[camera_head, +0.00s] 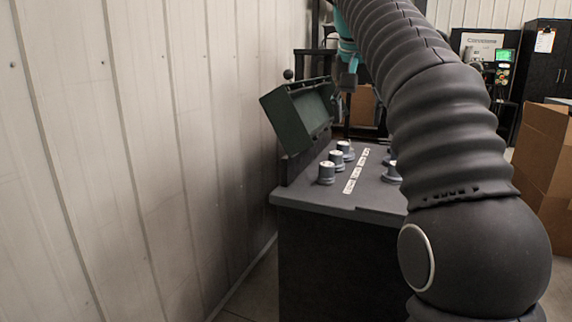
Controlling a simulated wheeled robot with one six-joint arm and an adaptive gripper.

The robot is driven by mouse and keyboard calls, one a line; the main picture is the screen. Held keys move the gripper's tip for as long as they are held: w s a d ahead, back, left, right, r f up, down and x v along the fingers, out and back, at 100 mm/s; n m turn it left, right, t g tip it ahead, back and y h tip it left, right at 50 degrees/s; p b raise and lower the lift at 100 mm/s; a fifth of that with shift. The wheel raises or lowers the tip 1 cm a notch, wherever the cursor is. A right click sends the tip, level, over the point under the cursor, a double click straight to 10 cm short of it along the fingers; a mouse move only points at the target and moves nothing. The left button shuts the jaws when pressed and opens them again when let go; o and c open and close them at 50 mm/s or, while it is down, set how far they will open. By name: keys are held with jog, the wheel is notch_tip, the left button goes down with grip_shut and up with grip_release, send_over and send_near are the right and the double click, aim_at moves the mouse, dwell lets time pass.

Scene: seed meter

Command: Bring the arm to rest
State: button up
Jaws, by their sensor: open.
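My arm fills the right half of the head view, with its ribbed dark sleeve running up and away. Beyond it, a teal wrist part shows near the top. My gripper (347,82) is small and partly hidden there, beside the right end of a dark green box-like panel. It is open. I see nothing held in it, and cannot tell whether it touches the panel. The dark green panel (288,117) stands tilted at the back left of a dark bench (310,199). Several dark round knob-like pieces (327,173) with pale tops stand on the bench.
A pale panelled wall (130,150) runs close along the left. Cardboard boxes (543,150) are stacked at the right. Dark cabinets (540,65) and a device with a green screen (504,56) stand at the back. White labels (356,171) lie in a row on the bench.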

jog(key=s+f+n, duration=0.1)
jog(key=s+f, duration=0.3)
jog(key=s, duration=0.1)
jog(key=s+d+f, duration=0.1)
jog(key=s+f, duration=0.4)
jog(key=s+f+n+y, duration=0.1)
jog(key=s+f, duration=0.3)
jog(key=s, duration=0.1)
jog(key=shift+d+f+n+t, duration=0.25)
jog(key=shift+d+n+t, duration=0.05)
jog(key=shift+d+t, duration=0.1)
jog(key=s+f, duration=0.6)
jog(key=f, duration=0.3)
jog(key=s+f+n, duration=0.1)
jog(key=s+f, duration=0.6)
jog(key=f, duration=0.3)
jog(key=shift+t+y, duration=0.3)
jog(key=shift+y, duration=0.1)
